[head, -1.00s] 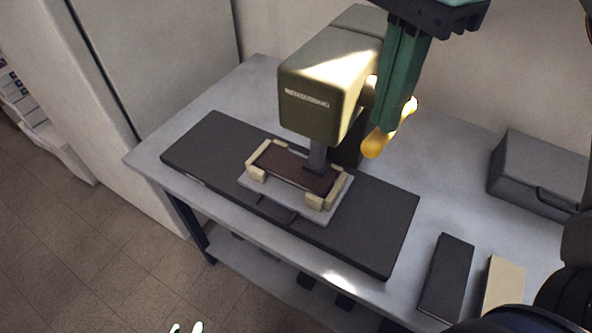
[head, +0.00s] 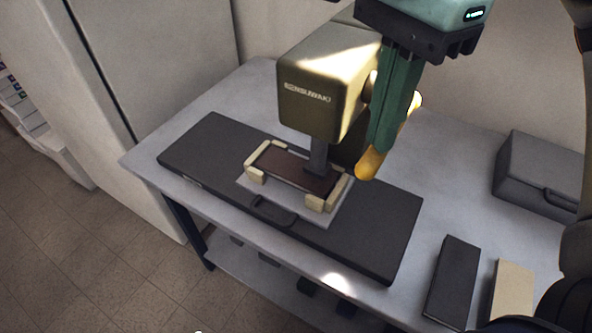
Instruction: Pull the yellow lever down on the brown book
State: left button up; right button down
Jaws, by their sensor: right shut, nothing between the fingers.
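The brown book (head: 290,168) lies flat in a holder with cream corner blocks (head: 318,204), under the olive press head (head: 318,100). The press's dark stem reaches down to the book's right part. The yellow lever (head: 368,166) is on the right side of the press, its rounded end pointing down. My right gripper (head: 384,146) has its green fingers shut, with nothing between them, pointing down over the lever. The fingers hide the lever's middle; I cannot tell whether they touch it. My left gripper is not in view.
The holder stands on a wide dark base (head: 380,235) on a grey table (head: 445,175). A grey case (head: 535,172) is at the right. A dark book (head: 453,280) and a beige book (head: 512,290) lie at the front right. A tall cabinet stands left.

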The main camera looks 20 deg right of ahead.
jog(key=shift+s+a+f+b, duration=0.1)
jog(key=shift+f+b, duration=0.5)
jog(key=shift+f, duration=0.15)
jog(key=shift+s+a+f+b, duration=0.1)
jog(key=shift+f+b, duration=0.45)
jog(key=shift+f, duration=0.15)
jog(key=shift+f+b, duration=1.15)
jog(key=shift+f, duration=0.2)
notch_tip(320, 180, down, 3)
jog(key=shift+w+d+r+b, duration=0.1)
jog(key=shift+b, duration=1.1)
